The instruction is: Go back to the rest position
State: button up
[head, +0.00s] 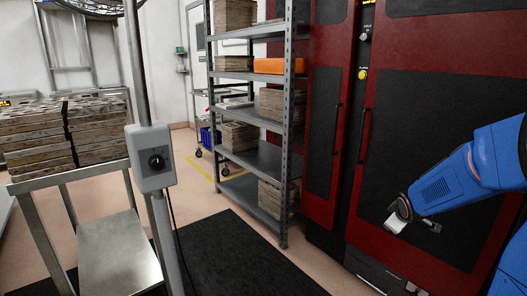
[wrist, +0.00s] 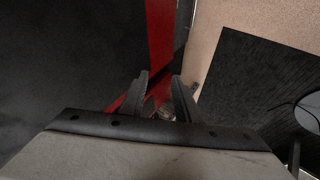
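My blue arm enters from the right in the head view. My gripper (head: 412,222) is at its lower left end, in front of the dark panel of the red cabinet (head: 331,110). The fingers are too small to judge there. In the wrist view the two dark fingers of my gripper (wrist: 160,78) stand apart, with a gap between them. I see nothing held in the gap; the cabinet's red frame (wrist: 160,35) and small background details show past the fingers.
A grey shelf rack (head: 286,130) with stacked blocks and an orange box (head: 279,66) stands left of the cabinet. A post with a grey control box (head: 150,157) stands nearer left, beside a table of stacked slabs (head: 36,137). A black mat (head: 232,257) covers the floor between.

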jog(key=s+a+r+m+g+y, duration=0.1)
jog(key=s+a, duration=0.4)
jog(key=s, duration=0.7)
jog(key=s+a+r+m+g+y, duration=0.1)
jog(key=s+a+r+m, duration=0.2)
jog(key=s, duration=0.9)
jog(key=s+a+r+m+g, duration=0.1)
jog(key=s+a+r+m, duration=0.2)
jog(key=s+a, duration=0.6)
jog(key=s, duration=0.4)
jog(key=shift+a+g+y, duration=0.15)
jog(key=shift+g+y, duration=0.15)
jog(key=shift+y, duration=0.1)
jog(key=shift+c, duration=0.6)
